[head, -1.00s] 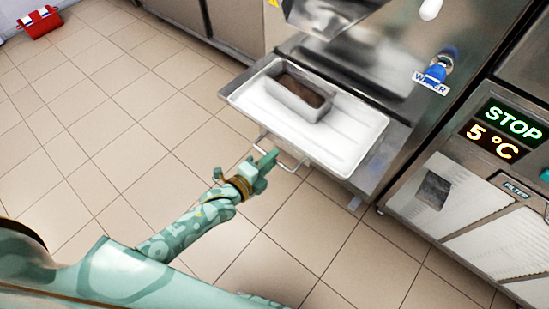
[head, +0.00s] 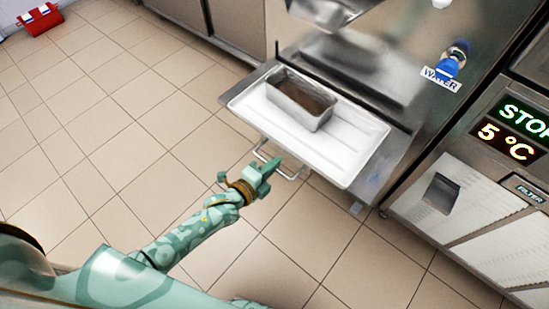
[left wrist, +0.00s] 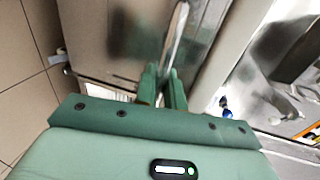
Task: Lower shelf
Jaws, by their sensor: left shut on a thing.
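A metal shelf (head: 378,168) sticks out from the front of the steel machine. A white tray (head: 340,150) lies on it, and a metal pan (head: 300,98) with something brown inside stands on the tray. A thin metal bar handle (head: 290,177) hangs at the shelf's front edge. My left gripper (head: 266,167) is shut on this handle, in front of and below the tray. In the left wrist view its two fingers (left wrist: 162,88) close at the near end of a shiny metal bar (left wrist: 176,35). My right gripper is in neither view.
A blue water tap (head: 452,64) sits on the machine's front, right of the shelf. A display (head: 515,130) and filter panels are at the far right. A red box (head: 40,20) lies on the floor at the far left. The tiled floor between is clear.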

